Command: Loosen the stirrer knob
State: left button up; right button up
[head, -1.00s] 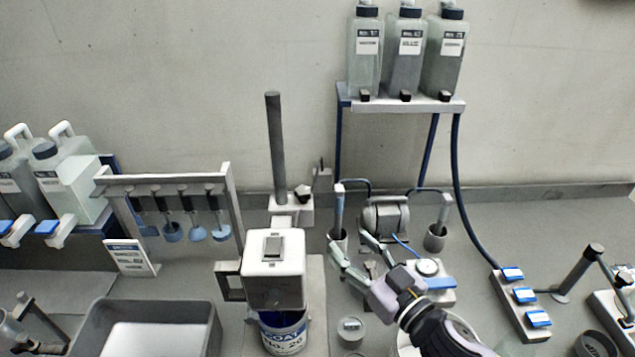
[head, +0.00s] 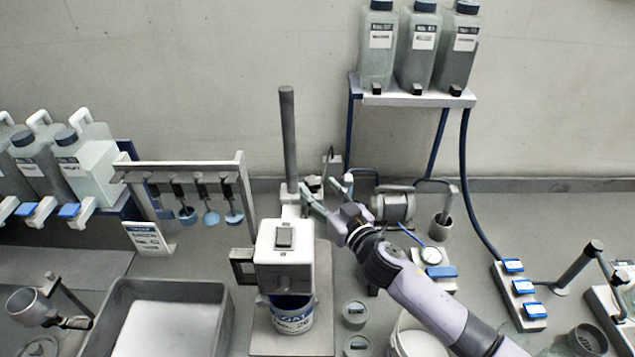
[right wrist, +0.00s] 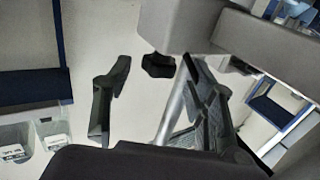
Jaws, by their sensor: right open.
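The stirrer has a white motor box (head: 285,262) on a grey upright column (head: 288,135), above a can with a blue label (head: 292,315). In the right wrist view the black lobed stirrer knob (right wrist: 158,65) sits under a grey clamp arm. My right gripper (head: 322,193) reaches in from the lower right to just right of the column clamp. In the wrist view its open fingers (right wrist: 160,92) stand on either side of the knob's line, with a gap between them. The knob appears just beyond the fingertips; contact is not visible. My left gripper is not in view.
A small pump (head: 393,208) and a gauge unit (head: 432,258) stand close to the right arm. A bottle shelf (head: 415,98) is above. A grey tray (head: 222,325) and a rack of hanging stirrers (head: 190,168) are on the left.

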jog(key=shift+x, duration=1.15)
jog(key=shift+s, duration=0.1)
jog(key=shift+c, duration=0.4)
jog(key=c, duration=1.1)
